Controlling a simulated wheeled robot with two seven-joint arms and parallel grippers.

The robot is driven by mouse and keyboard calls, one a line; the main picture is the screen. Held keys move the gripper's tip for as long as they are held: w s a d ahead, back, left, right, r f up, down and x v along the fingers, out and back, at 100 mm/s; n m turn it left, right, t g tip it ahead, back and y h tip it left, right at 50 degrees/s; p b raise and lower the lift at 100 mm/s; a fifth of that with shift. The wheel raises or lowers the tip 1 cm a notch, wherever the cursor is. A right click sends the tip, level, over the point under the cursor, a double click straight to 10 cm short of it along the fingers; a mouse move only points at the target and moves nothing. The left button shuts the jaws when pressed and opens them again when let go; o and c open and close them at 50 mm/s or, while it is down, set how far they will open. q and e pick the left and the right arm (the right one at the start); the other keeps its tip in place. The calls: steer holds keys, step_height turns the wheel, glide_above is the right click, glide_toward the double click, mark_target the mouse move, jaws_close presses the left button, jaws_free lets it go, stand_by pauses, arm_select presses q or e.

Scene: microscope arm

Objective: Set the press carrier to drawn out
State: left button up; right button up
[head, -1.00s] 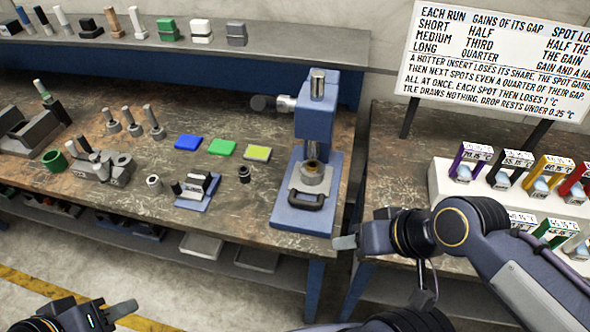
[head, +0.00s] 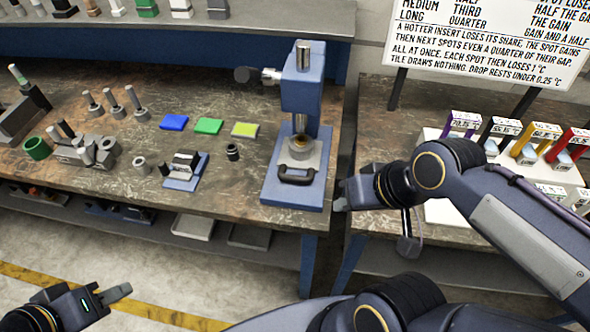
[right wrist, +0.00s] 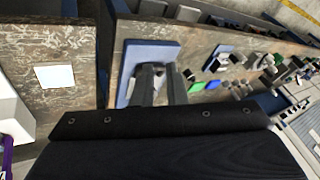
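The blue press (head: 303,95) stands at the right end of the left bench. Its grey carrier (head: 301,155) sits on the blue base under the ram, with a dark loop handle (head: 297,175) at the front. My right gripper (head: 341,195) is just right of the press base, apart from the handle. In the right wrist view, its two fingers (right wrist: 158,85) appear parted, with the blue base (right wrist: 152,50) behind them; the carrier is not clear there. My left gripper (head: 120,292) is low at the left, over the floor, away from the bench; its finger gap cannot be made out.
Blue, green and yellow tiles (head: 208,126), a small black cylinder (head: 233,152) and a blue-based fixture (head: 186,170) lie left of the press. A gap separates the benches.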

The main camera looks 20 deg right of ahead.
steer(key=w+f+h+b, duration=0.1)
steer(key=w, duration=0.2)
steer(key=w+f+m+g+h+b, duration=0.1)
steer(key=w+f+b, duration=0.1)
steer(key=w, duration=0.2)
steer(key=w+f+b, duration=0.1)
steer(key=w+b, duration=0.1)
steer(key=w, duration=0.2)
steer(key=shift+w+d+f+m+g+h, duration=0.1)
steer(key=shift+d+f+m+g+h, duration=0.05)
steer(key=shift+d+m+g+h, duration=0.2)
jaws_close()
steer(key=m+h+b, duration=0.2)
steer(key=h+b, duration=0.1)
steer(key=b, duration=0.1)
glide_toward(299, 158)
steer(key=s+a+r, duration=0.3)
steer(key=s, duration=0.1)
steer(key=shift+s+f, duration=0.2)
steer(key=shift+s, duration=0.05)
steer(key=x, duration=1)
steer(key=shift+w+p, duration=0.1)
steer(key=shift+p, duration=0.2)
